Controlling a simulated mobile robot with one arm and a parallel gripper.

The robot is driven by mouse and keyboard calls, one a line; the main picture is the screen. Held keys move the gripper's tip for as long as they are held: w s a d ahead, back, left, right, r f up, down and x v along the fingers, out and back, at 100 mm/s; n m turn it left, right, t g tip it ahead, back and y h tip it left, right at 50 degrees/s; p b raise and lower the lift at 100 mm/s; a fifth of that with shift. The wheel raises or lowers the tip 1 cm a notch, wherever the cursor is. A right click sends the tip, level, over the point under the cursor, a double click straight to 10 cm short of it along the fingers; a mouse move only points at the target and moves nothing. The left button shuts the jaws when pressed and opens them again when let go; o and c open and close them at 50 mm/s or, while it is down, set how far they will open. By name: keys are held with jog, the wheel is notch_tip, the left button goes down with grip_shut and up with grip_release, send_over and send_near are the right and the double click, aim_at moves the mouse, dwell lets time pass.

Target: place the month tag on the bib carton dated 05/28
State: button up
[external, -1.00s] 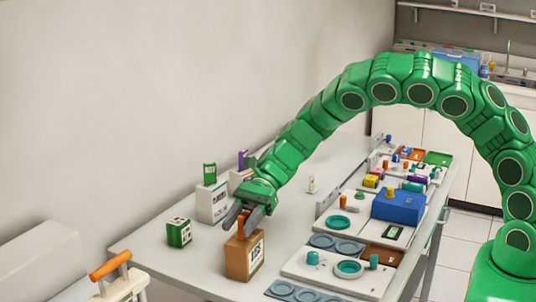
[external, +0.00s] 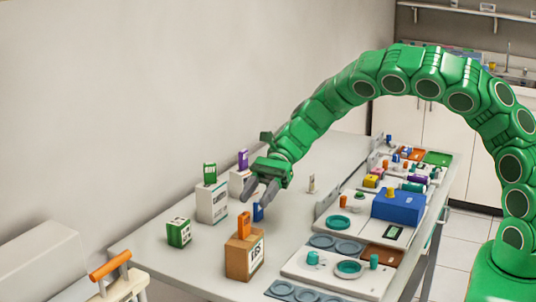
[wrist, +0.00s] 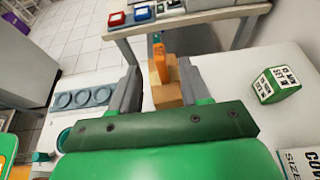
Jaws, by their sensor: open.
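A brown carton (external: 240,262) with a white printed label stands near the front of the table; its date is too small to read. An orange tag (external: 244,226) stands upright on its top. My gripper (external: 257,197) is open and empty, above and behind the carton, apart from the tag. In the wrist view the tag (wrist: 159,62) and carton (wrist: 165,95) show between my spread fingers (wrist: 158,70), farther out. A white carton (external: 212,203) behind carries a green tag (external: 210,173). Another white carton, partly hidden by my gripper, has a purple tag (external: 243,160).
A small green and white box (external: 179,232) sits left of the brown carton. A small blue item (external: 258,212) stands behind it, below my gripper. Trays, dishes and a blue box (external: 398,206) fill the right side. The table's front left is clear.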

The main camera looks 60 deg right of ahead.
jog(key=shift+v, duration=1.6)
